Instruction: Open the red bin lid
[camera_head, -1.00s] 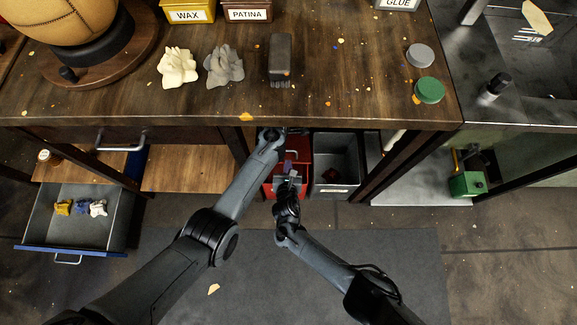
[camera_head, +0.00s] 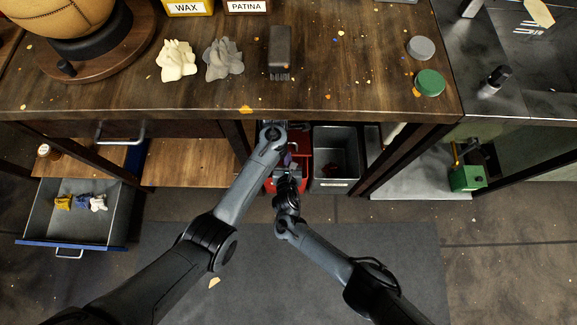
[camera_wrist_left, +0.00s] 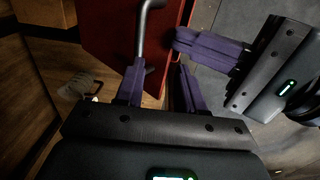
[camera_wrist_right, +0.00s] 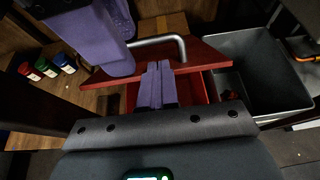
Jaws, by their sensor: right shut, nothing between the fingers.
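The red bin (camera_head: 303,168) stands under the workbench, partly covered by my arms in the head view. Its red lid (camera_wrist_right: 205,52) shows tilted in the right wrist view, with a gap over the red bin interior (camera_wrist_right: 192,90). A grey bar handle (camera_wrist_right: 160,40) is on the lid. My left gripper (camera_wrist_left: 160,75) is open at the handle, whose end lies close to one finger; I cannot tell whether they touch. My right gripper (camera_head: 288,165) is shut and empty; its fingertips (camera_wrist_right: 155,66) are at the lid's near edge, contact unclear.
An open grey bin (camera_head: 336,160) stands just right of the red one. A pulled-out drawer (camera_head: 75,215) holds small figures at left. The bench top (camera_head: 340,80) overhangs the bins. Small bottles (camera_wrist_right: 45,65) stand on a shelf.

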